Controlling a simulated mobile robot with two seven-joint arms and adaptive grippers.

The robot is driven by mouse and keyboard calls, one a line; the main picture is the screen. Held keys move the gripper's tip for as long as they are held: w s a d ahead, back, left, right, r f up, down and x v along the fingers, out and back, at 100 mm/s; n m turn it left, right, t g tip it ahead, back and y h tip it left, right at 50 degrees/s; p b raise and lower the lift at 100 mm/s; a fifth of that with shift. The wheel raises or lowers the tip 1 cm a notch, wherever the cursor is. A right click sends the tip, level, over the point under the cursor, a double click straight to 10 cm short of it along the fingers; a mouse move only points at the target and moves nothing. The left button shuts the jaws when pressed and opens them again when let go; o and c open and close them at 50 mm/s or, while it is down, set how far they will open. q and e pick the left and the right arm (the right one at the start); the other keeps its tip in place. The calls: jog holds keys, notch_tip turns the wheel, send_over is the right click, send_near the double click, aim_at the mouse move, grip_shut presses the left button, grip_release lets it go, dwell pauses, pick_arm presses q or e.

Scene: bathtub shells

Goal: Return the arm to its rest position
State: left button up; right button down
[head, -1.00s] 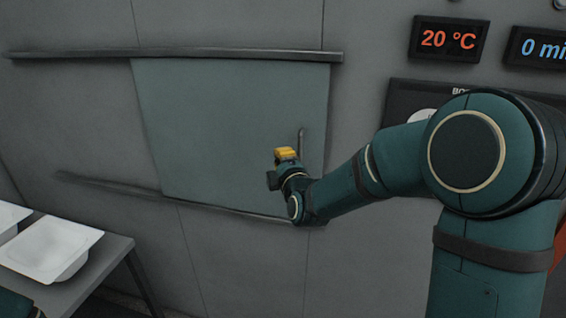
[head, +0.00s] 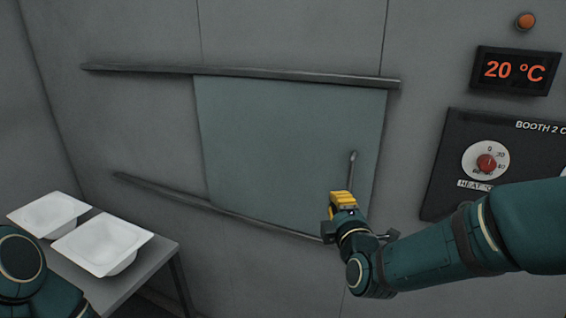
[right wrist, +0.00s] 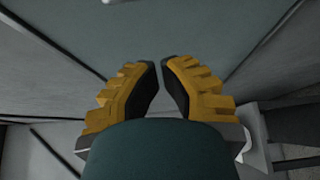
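My right arm (head: 440,255) comes in from the right at the lower part of the head view. My right gripper (head: 342,199), with yellow fingers, points up in front of the lower right of a grey-green sliding panel (head: 280,135). It shows just below the panel's upright handle (head: 352,168), and I see no contact with the handle. In the right wrist view, the two fingertips (right wrist: 159,72) almost meet with nothing between them. Part of my left arm (head: 35,275) shows at the lower left; its gripper is out of view.
The panel sits between an upper rail (head: 240,72) and a lower rail (head: 170,193) on a grey wall. Two white shells (head: 50,212) (head: 100,245) stand on a table (head: 165,252) at left. A dial panel (head: 450,165) and temperature display (head: 515,71) are at right.

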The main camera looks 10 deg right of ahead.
jog(key=s+a+f+m+g+y, duration=0.1)
jog(key=s+a+f+m+g, duration=0.2)
jog(key=f, duration=0.8)
jog(key=a+f+m+g+y, duration=0.25)
jog(key=f+m+g, duration=0.25)
jog(key=f, duration=0.7)
jog(key=s+a+f+m+g+y, duration=0.1)
jog(key=s+a+f+m+g, duration=0.3)
jog(key=s+f, duration=0.4)
jog(key=s+a+f+m+g+y, duration=0.1)
jog(key=s+a+f+m+g, duration=0.3)
jog(key=s+f+m, duration=0.2)
notch_tip(320, 180, down, 2)
jog(key=shift+s+f, duration=0.15)
jog(key=shift+s, duration=1)
jog(key=shift+m, duration=0.3)
